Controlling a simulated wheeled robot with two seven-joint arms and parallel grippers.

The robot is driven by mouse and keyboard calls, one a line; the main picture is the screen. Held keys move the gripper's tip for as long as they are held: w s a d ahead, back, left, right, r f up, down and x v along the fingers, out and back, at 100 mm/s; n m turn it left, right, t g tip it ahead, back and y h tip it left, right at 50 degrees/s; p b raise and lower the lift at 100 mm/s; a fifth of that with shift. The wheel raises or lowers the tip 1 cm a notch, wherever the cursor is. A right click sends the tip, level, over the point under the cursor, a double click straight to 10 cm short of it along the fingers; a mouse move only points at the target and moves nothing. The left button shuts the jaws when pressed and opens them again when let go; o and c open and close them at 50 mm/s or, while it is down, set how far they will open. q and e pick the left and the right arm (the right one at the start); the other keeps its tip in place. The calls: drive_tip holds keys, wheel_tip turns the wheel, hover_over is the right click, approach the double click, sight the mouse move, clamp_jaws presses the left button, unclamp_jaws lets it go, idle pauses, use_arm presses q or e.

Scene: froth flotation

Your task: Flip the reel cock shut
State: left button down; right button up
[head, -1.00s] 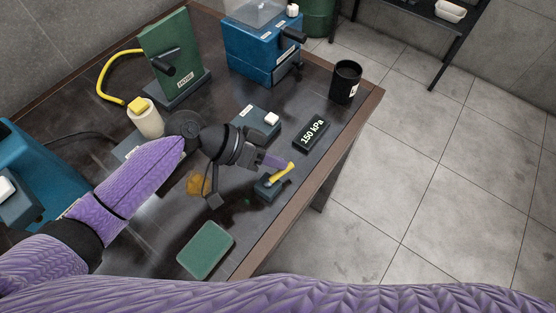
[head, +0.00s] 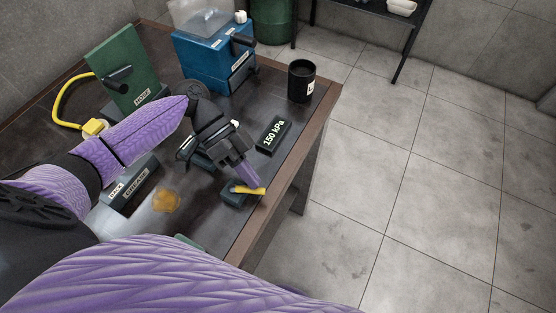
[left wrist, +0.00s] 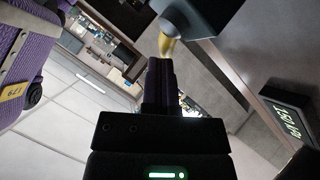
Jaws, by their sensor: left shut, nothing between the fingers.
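The reel cock is a small dark block (head: 234,196) with a yellow lever (head: 250,190), near the table's right edge. The lever lies across the block and its free end points right, toward that edge. My left gripper (head: 256,183) is shut and empty, its fingertips right at the lever on its far side. In the left wrist view, the shut fingers (left wrist: 160,65) are close to the yellow lever (left wrist: 169,47) under the block (left wrist: 200,12); I cannot tell whether they touch. My right gripper is not in view.
A display reading 150 kPa (head: 273,135) and a black cup (head: 301,80) stand farther along the right edge. A blue machine (head: 212,62) and a green panel (head: 122,65) stand at the back. An orange-brown patch (head: 166,201) marks the table to the left.

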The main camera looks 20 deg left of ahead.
use_arm(q)
drive_tip(key=shift+s, duration=0.15)
drive_tip(key=shift+a, duration=0.1)
drive_tip(key=shift+s+a+p, duration=0.35)
drive_tip(key=shift+s+a, duration=0.05)
drive_tip(key=shift+a, duration=0.15)
drive_tip(key=v, duration=1)
drive_tip(key=shift+b, duration=0.3)
